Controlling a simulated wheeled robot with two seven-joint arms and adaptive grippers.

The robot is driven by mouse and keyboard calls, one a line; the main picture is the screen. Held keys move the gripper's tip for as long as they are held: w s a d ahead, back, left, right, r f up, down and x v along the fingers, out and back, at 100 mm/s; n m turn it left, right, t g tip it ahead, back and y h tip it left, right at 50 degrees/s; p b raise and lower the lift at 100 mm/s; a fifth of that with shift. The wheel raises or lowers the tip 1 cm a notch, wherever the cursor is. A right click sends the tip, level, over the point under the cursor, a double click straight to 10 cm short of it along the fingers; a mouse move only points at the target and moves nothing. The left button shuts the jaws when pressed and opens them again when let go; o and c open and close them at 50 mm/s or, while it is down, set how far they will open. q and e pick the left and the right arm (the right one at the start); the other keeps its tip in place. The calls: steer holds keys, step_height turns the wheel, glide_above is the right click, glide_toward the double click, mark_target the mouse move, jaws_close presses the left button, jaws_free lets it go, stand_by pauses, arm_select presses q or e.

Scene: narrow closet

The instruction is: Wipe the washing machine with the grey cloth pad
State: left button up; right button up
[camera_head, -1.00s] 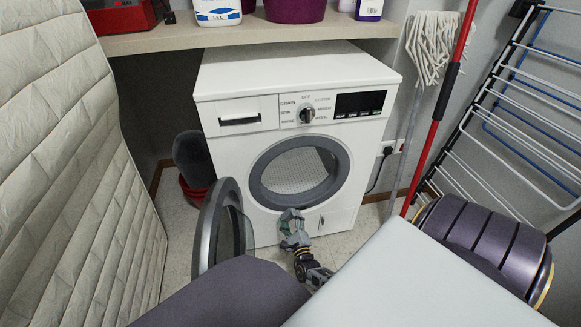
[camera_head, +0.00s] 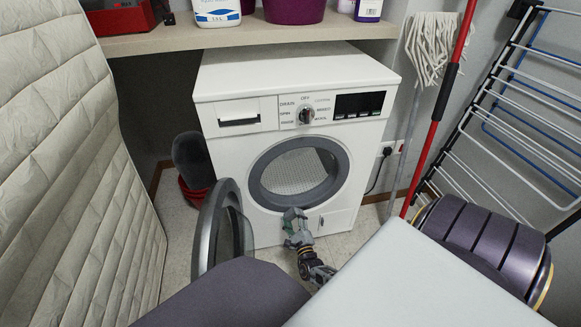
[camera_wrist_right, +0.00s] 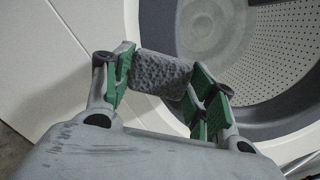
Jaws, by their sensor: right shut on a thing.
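The white washing machine (camera_head: 235,160) stands under the shelf with its round door (camera_head: 213,232) swung open to the left. Its grey-rimmed opening shows the perforated drum (camera_head: 300,172). My right gripper (camera_head: 293,216) is low in front of the machine, just below the opening. In the right wrist view, my right gripper (camera_wrist_right: 165,88) is shut on the grey cloth pad (camera_wrist_right: 160,72), which sits between its green finger pads. The pad is near the lower rim of the opening; I cannot tell whether it touches the machine. My left gripper is not in view.
A shelf (camera_head: 180,38) with bottles and a purple tub (camera_head: 295,8) runs above the machine. A quilted board (camera_head: 70,150) stands left. A mop (camera_head: 428,50), a red pole (camera_head: 447,95) and a drying rack (camera_head: 510,100) stand right. A red bucket (camera_head: 192,196) is behind the door.

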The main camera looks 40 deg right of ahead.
mark_target(303, 208)
steer(key=shift+s+d, duration=0.5)
steer(key=shift+d, duration=0.4)
steer(key=shift+s+d+r, duration=0.1)
steer(key=shift+s+d, duration=0.25)
steer(key=shift+d, duration=0.55)
steer(key=shift+s+d, duration=0.35)
steer(key=shift+d, duration=0.5)
steer(key=shift+o, duration=0.2)
steer(key=shift+d, duration=0.2)
steer(key=shift+s+d, duration=0.45)
steer(key=shift+d, duration=0.25)
steer(key=shift+s+d, duration=0.45)
steer(key=shift+d, duration=0.25)
steer(key=shift+c, duration=0.2)
steer(key=shift+s+a, duration=0.1)
steer(key=shift+a, duration=0.2)
steer(key=shift+w+a, duration=0.5)
steer(key=shift+a, duration=0.25)
steer(key=shift+w+a, duration=0.45)
steer(key=shift+a, duration=0.25)
